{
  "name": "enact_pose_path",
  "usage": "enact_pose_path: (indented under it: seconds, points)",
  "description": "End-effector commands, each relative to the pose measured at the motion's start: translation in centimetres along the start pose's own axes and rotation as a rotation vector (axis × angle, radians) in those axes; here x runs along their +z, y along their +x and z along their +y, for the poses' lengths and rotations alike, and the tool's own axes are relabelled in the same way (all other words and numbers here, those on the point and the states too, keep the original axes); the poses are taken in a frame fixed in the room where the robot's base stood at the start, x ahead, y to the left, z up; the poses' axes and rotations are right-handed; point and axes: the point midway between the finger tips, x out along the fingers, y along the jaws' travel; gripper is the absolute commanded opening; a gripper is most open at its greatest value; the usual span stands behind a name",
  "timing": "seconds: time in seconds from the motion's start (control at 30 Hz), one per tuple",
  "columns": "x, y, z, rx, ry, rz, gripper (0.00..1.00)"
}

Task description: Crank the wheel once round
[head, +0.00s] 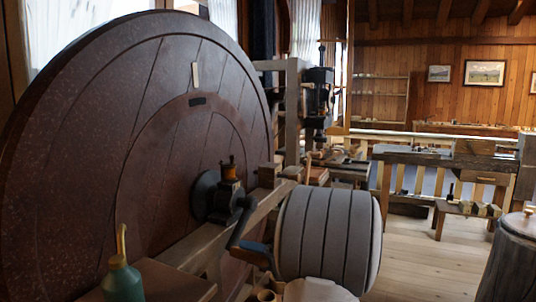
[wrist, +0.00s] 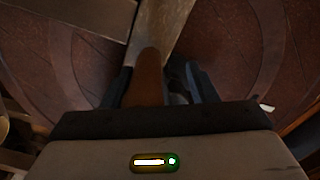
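The big wheel (head: 130,130) is a dark reddish-brown disc filling the left of the head view, with a pale mark near its top edge. A black crank (head: 240,215) comes off its hub. In the wrist view a brown rounded handle (wrist: 146,75) lies between the two blue-grey fingers of my gripper (wrist: 158,88). The handle is close to the left finger. A dark gap shows towards the right finger, so the gripper looks open around the handle. In the head view a blue-grey piece by the crank may be a finger; the handle is hidden there.
A wooden beam (head: 205,247) runs in front of the wheel. A green bottle (head: 123,280) stands at the lower left. A wooden workbench (head: 440,160) stands at the right, with a low stool (head: 465,209) before it. The plank floor (head: 425,255) between is clear.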

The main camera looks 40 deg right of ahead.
Motion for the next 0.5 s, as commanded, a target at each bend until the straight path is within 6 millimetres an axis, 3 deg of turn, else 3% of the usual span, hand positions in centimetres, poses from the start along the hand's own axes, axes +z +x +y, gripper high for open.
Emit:
enact_pose_path:
  seconds: [0.03,0.5]
  points:
    - [-0.1,0.1,-1.0,-0.008,0.011,-0.005,0.40]
    - [-0.3,0.1,-2.8,-0.009,0.122,-0.005,0.40]
